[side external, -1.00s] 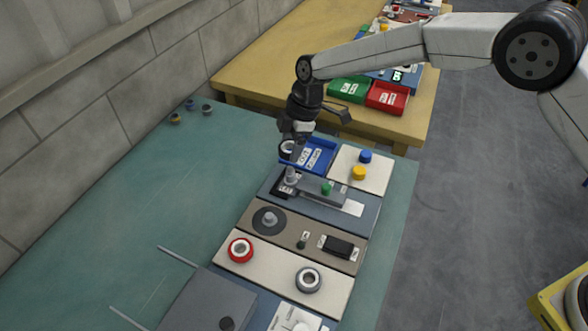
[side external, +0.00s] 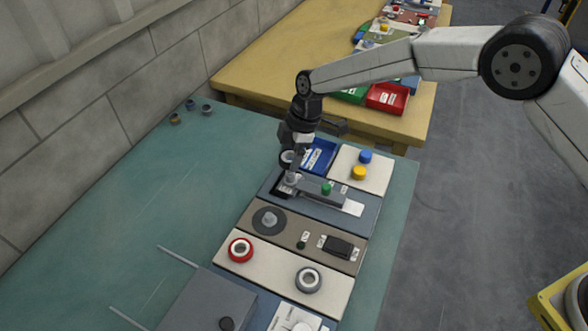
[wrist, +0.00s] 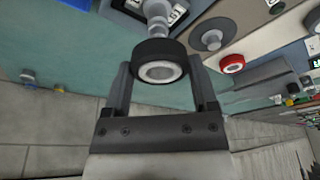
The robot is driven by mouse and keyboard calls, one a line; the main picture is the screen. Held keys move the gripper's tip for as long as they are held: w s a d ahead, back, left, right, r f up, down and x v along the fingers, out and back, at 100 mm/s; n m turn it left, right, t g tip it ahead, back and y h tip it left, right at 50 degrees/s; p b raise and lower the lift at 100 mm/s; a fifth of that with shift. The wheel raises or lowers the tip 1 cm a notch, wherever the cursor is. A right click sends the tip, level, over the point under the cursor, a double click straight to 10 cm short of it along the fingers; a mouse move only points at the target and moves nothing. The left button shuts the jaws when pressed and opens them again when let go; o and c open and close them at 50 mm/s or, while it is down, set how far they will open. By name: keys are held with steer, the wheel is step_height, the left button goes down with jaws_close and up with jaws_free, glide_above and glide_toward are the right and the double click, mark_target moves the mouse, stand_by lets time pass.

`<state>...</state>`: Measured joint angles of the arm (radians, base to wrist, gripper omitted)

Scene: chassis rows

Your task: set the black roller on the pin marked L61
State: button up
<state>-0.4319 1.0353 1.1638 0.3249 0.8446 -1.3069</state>
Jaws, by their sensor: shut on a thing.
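A black roller (wrist: 161,68) with a pale centre is held between the two fingers of my gripper (wrist: 163,82) in the wrist view. In the side view the roller (side external: 286,157) is partly hidden by my gripper (side external: 293,160), above the blue-grey panel. A stepped grey pin (wrist: 155,12) stands just beyond the roller in the wrist view. In the side view the pin (side external: 291,180) is just below the roller, beside a dark plate. I cannot tell whether roller and pin touch. A label (wrist: 178,10) beside the pin is too small to read.
A blue bin (side external: 320,157) stands close behind the pin. A grey block with a green knob (side external: 326,188) lies to its right. A grey disc (side external: 268,220), a red ring (side external: 240,250) and a grey ring (side external: 308,280) sit on nearer panels. The green table at left is mostly clear.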

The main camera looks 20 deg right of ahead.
steer(key=shift+f, duration=2.85)
steer(key=o, duration=1.1)
steer(key=shift+r, duration=0.1)
steer(key=shift+v, duration=3.75)
steer(key=shift+d+r, duration=0.1)
steer(key=shift+r, duration=0.05)
steer(key=shift+r, duration=3.4)
steer(key=shift+d, duration=0.1)
